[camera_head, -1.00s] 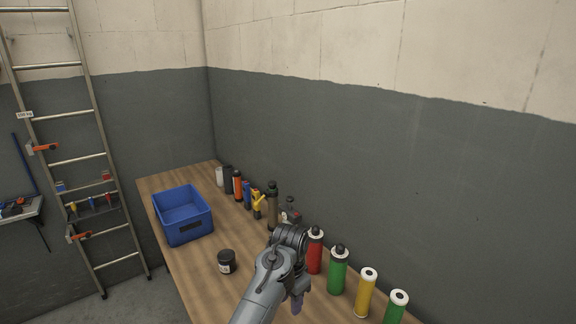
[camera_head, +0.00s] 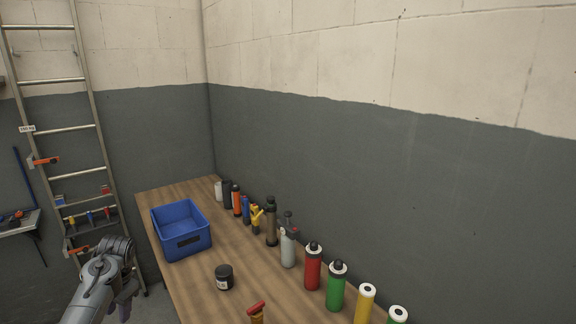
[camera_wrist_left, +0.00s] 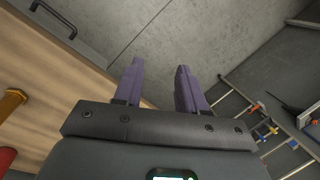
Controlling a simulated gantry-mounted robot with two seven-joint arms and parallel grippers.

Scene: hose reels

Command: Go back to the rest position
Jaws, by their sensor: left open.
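My left gripper (camera_head: 122,304) is at the lower left of the head view, off the left side of the wooden table and apart from everything on it. In the left wrist view its two purple fingers (camera_wrist_left: 162,88) stand apart with nothing between them, over the grey floor. My right gripper does not show in any view.
The wooden table (camera_head: 192,288) holds a blue crate (camera_head: 182,230), a black jar (camera_head: 224,277) and a row of bottles and cans along the wall, with a red can (camera_head: 313,268) among them. A red-topped yellow item (camera_head: 257,311) stands near the front. A ladder (camera_head: 62,128) leans at the left.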

